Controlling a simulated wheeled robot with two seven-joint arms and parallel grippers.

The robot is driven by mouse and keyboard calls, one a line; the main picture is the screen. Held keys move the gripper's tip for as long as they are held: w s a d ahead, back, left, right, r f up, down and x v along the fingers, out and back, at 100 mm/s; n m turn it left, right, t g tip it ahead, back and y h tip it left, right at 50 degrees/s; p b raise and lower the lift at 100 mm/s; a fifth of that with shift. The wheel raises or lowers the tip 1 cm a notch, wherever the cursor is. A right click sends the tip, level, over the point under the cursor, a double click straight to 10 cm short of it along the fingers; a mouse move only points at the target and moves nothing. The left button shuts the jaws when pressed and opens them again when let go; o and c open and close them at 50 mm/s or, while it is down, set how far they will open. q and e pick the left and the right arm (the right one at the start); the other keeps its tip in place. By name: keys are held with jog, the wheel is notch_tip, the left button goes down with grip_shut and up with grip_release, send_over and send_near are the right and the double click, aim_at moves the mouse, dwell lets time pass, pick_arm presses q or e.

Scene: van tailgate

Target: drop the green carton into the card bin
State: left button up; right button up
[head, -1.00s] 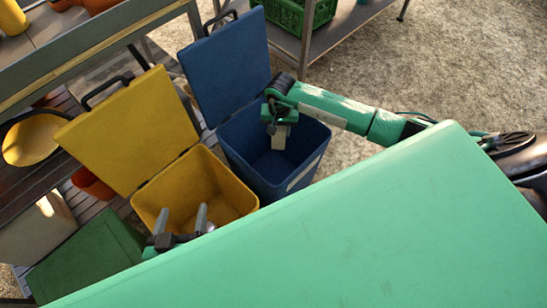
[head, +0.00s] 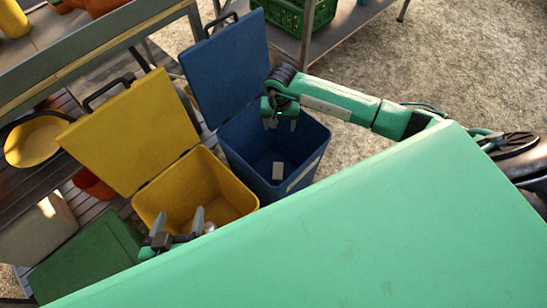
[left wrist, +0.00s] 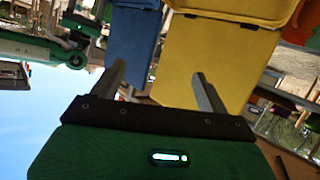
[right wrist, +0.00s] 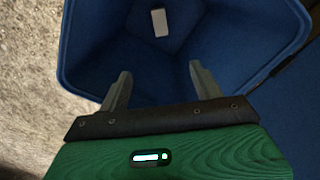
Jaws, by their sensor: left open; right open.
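A small pale grey-white carton (head: 278,171) lies at the bottom of the open blue bin (head: 240,165); no green shows on it. In the right wrist view the carton (right wrist: 160,22) rests on the bin floor, beyond the fingertips. My right gripper (head: 281,124) is open and empty, above the blue bin's mouth and apart from the carton. My left gripper (head: 177,222) is open and empty at the near side of the open yellow bin (head: 207,180). I cannot read which bin is marked for card.
The blue lid (head: 227,70) and yellow lid (head: 130,130) stand raised behind their bins. A dark green box or lid (head: 85,260) lies at the left. A yellow pan (head: 33,140) is on the slatted bench. A green crate (head: 290,14) stands on a back shelf. Gravel at the right is open.

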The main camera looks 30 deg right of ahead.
pick_arm(q)
jog(key=shift+s+a+f+g+y+p, duration=0.15)
jog(key=shift+a+g+y+p, duration=0.15)
jog(key=shift+a+g, duration=0.25)
jog(key=shift+s+a+f+g+y+p, duration=0.1)
jog(key=shift+a+g+y+p, duration=0.2)
jog(key=shift+a+g, duration=0.25)
pick_arm(e)
notch_tip(320, 180, up, 10)
pick_arm(q)
jog(key=shift+a, duration=0.1)
pick_arm(e)
jog(key=shift+f, duration=0.1)
